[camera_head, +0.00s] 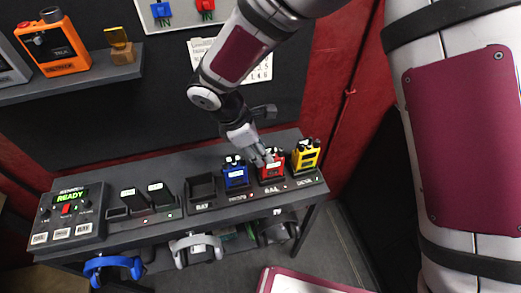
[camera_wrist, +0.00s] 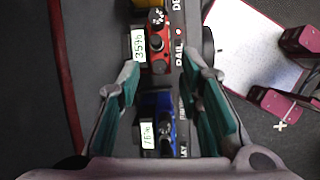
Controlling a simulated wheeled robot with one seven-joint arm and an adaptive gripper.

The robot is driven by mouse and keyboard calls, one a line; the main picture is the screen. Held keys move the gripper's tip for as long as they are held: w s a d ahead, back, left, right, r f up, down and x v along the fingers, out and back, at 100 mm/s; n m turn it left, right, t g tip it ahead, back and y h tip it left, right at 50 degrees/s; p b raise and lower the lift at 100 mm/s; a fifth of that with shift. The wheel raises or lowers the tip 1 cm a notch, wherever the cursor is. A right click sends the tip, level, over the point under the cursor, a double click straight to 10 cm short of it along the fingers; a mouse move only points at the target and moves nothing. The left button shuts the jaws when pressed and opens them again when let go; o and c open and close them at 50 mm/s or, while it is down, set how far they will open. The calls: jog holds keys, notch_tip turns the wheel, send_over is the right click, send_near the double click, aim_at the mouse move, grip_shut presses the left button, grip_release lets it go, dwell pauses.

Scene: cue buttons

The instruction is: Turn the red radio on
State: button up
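The red radio (camera_head: 271,170) stands in a dock on the grey shelf, between the blue radio (camera_head: 235,175) and the yellow radio (camera_head: 306,157). My gripper (camera_head: 262,157) is just above the red radio and covers part of its top. In the wrist view the red radio (camera_wrist: 163,49) has black knobs on top and a white number label at its left. My open gripper (camera_wrist: 162,70) has its teal-padded fingers on either side, with the blue radio (camera_wrist: 155,105) nearer between them. I cannot tell whether a finger touches the red radio.
An empty dock (camera_head: 201,188) and two dark devices stand left of the blue radio. A console (camera_head: 70,212) reading READY is at the left end. Headphones (camera_head: 113,268) hang below the shelf edge. An orange device (camera_head: 54,47) sits on an upper shelf.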

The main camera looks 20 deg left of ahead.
jog(key=shift+w+d+f, duration=0.1)
jog(key=shift+d+f, duration=0.05)
jog(key=shift+f, duration=0.3)
grip_shut()
jog(key=shift+w+m+g+b, duration=0.25)
jog(key=shift+m+g+b, duration=0.3)
jog(key=shift+m, duration=0.75)
jog(key=shift+m+g+h+b, duration=0.3)
jog(key=shift+m+g, duration=0.05)
jog(key=shift+m, duration=0.65)
jog(key=shift+s, duration=0.1)
grip_release()
